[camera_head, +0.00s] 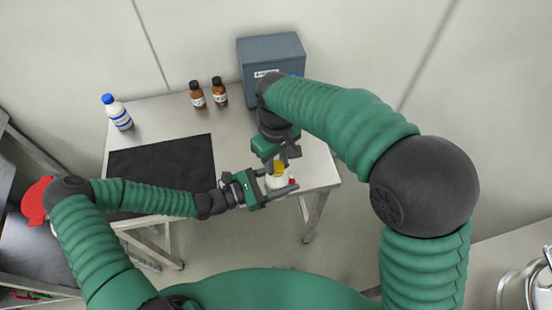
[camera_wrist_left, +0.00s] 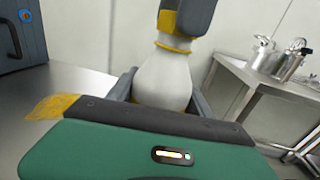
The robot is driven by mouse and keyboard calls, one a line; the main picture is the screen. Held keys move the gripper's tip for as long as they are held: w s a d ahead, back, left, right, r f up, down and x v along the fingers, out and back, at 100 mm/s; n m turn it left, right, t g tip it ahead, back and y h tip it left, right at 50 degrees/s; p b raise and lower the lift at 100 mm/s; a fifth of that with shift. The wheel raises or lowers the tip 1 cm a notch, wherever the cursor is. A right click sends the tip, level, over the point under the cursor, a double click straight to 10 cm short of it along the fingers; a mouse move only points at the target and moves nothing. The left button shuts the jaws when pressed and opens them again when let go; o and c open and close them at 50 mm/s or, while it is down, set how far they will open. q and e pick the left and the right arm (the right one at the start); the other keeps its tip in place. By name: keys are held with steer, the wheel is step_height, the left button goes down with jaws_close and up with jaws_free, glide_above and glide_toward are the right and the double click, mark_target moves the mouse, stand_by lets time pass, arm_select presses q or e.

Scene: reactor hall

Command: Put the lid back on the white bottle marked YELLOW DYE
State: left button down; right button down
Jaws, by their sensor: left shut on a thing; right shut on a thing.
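The white bottle (camera_head: 279,184) is held near the table's front right corner, and it also shows in the left wrist view (camera_wrist_left: 165,78). My left gripper (camera_head: 274,187) is shut on its body from the left. A yellow band (camera_wrist_left: 173,47) circles the bottle's neck. The yellow lid (camera_head: 279,166) is right above the bottle, held by my right gripper (camera_head: 281,158), which reaches down from above. Yellow also shows beside the right gripper's dark fingers in the left wrist view (camera_wrist_left: 168,18). I cannot tell whether lid and neck touch. The bottle's marking is hidden.
A blue-capped white bottle (camera_head: 117,112) and two brown bottles (camera_head: 197,95) (camera_head: 219,92) stand at the back of the table. A grey-blue box (camera_head: 270,55) stands behind my right arm. A black mat (camera_head: 160,165) covers the left front. Metal vessels (camera_wrist_left: 290,64) stand on a separate table.

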steer(key=shift+f, duration=0.2)
steer(key=m, duration=0.6)
steer(key=shift+m, duration=0.3)
steer(key=c, duration=1)
jaws_free()
steer(key=shift+r, duration=0.15)
